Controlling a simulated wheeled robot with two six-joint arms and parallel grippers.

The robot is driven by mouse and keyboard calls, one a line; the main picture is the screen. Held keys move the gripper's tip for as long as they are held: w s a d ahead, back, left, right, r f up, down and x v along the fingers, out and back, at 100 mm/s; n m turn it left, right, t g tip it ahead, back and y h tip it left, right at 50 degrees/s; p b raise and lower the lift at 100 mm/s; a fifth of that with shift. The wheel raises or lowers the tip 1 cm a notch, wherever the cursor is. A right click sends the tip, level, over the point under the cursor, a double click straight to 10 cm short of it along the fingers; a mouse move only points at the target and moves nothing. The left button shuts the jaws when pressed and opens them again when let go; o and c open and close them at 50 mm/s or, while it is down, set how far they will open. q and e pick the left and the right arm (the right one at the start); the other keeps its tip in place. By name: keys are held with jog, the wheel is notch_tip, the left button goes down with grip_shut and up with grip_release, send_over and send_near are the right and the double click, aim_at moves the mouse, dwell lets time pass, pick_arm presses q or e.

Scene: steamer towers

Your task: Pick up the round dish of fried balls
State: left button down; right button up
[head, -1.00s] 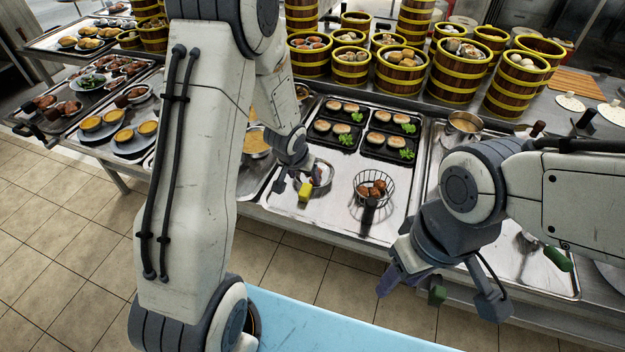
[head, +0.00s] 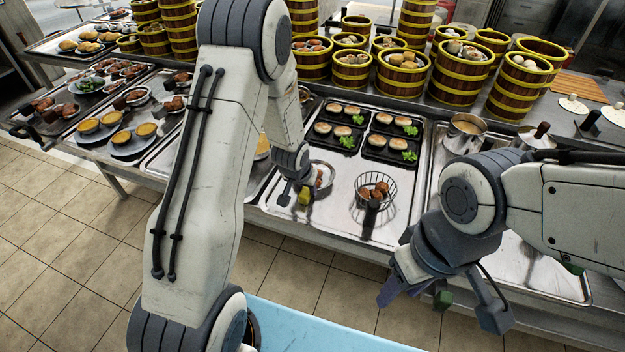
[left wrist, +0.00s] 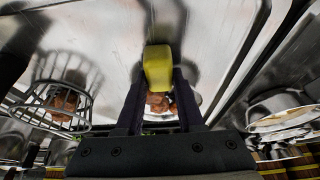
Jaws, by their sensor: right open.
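The round dish of fried balls (head: 322,173) sits on the metal tray left of the wire basket, partly hidden by my left gripper. Its brown balls (left wrist: 160,103) show between my fingers in the left wrist view. A yellow block (left wrist: 158,65), which looks like the dish's handle, lies between my left fingertips; it also shows in the head view (head: 304,198). My left gripper (head: 297,190) has its fingers close against both sides of this block. Whether the dish is lifted cannot be told. My right gripper (head: 438,295) is open, in front of the counter edge.
A wire basket of fried pieces (head: 375,190) stands right of the dish; it also shows in the left wrist view (left wrist: 62,98). Black plates of buns (head: 340,130) lie behind. Steamer towers (head: 457,75) line the back. A saucepan (head: 467,125) stands at right.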

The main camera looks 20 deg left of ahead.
dwell(0.3)
pick_arm(q)
jog(key=shift+r, duration=0.55)
jog(key=r, duration=0.1)
jog(key=r+p, duration=0.2)
jog(key=shift+w+d+r, duration=0.1)
jog(key=shift+d+r, duration=0.2)
jog(key=w+d+r+b, duration=0.2)
jog(key=d+r+b, duration=0.2)
jog(key=d, duration=0.7)
notch_tip(320, 180, up, 2)
jog(key=shift+r, duration=0.2)
jog(key=c, duration=1.1)
grip_release()
grip_shut()
